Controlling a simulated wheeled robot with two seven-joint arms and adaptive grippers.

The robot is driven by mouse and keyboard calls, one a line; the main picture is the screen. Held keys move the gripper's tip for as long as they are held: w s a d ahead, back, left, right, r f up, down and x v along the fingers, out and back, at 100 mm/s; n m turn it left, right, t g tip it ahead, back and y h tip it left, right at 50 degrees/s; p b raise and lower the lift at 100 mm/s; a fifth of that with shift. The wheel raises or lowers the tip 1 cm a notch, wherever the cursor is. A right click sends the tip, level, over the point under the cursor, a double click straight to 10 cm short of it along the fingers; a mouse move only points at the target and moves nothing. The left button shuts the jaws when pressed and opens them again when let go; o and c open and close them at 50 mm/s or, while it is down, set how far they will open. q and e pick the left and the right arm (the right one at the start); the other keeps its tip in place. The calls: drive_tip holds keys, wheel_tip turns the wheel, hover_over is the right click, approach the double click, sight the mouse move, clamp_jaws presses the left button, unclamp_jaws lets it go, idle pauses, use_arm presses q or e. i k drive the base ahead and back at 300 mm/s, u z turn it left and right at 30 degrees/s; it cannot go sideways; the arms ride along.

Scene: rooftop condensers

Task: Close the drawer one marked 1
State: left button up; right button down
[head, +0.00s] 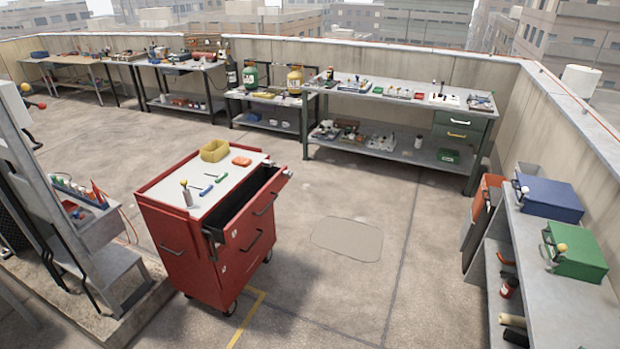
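A red tool cart (182,262) stands left of the middle in the head view. Its top drawer (258,212) is pulled out toward the right, and its dark inside shows between the cart top and the red drawer front. A dark bar handle (265,205) is on that front. The drawer below (247,250) is flush with the cart and has its own handle. Small pale marks are on the drawer fronts, too small to read with certainty. Neither of my grippers is in view.
Open floor (330,290) lies right of the cart. A workbench (400,92) stands behind. A grey shelf unit (560,300) with blue and green cases is at right.

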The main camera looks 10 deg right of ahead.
sight(230, 230)
drive_tip(key=z, duration=0.45)
drive_tip(key=i, duration=1.35)
drive_tip(key=u, duration=0.45)
drive_tip(key=i, duration=1.15)
drive_tip(key=u, duration=0.6)
